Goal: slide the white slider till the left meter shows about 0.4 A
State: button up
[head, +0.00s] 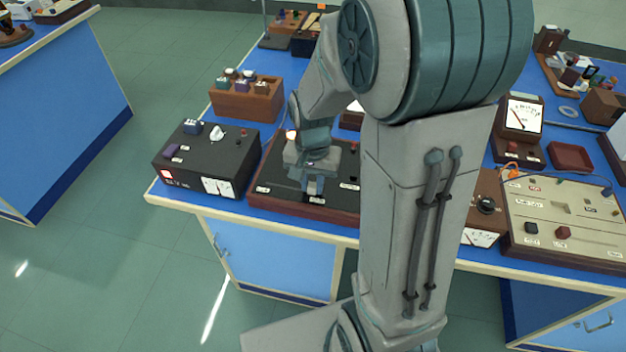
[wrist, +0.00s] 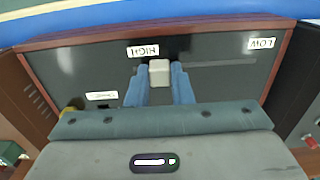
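The white slider (wrist: 159,72) is a small pale block on a dark panel (wrist: 90,65) with a wooden rim. It stands near the HIGH label (wrist: 143,51); its slot runs right towards the LOW label (wrist: 262,43). My gripper (wrist: 159,80) has its two blue fingers close against both sides of the slider. In the head view, my gripper (head: 313,188) is over the dark board (head: 275,178), and the slider is hidden. A white meter face (head: 355,107) behind that board is mostly covered by my arm, so its reading cannot be seen.
A black box (head: 200,160) with a switch stands left of the board, and a wooden rack (head: 243,103) stands behind it. Another meter (head: 523,115) and a beige panel (head: 565,215) are to the right. A small lamp (head: 291,135) glows near my wrist.

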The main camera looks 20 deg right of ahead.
aim_at(313, 185)
jog(key=o, duration=0.4)
jog(key=shift+d, duration=0.1)
notch_tip(313, 185, up, 14)
jog(key=shift+p, duration=0.45)
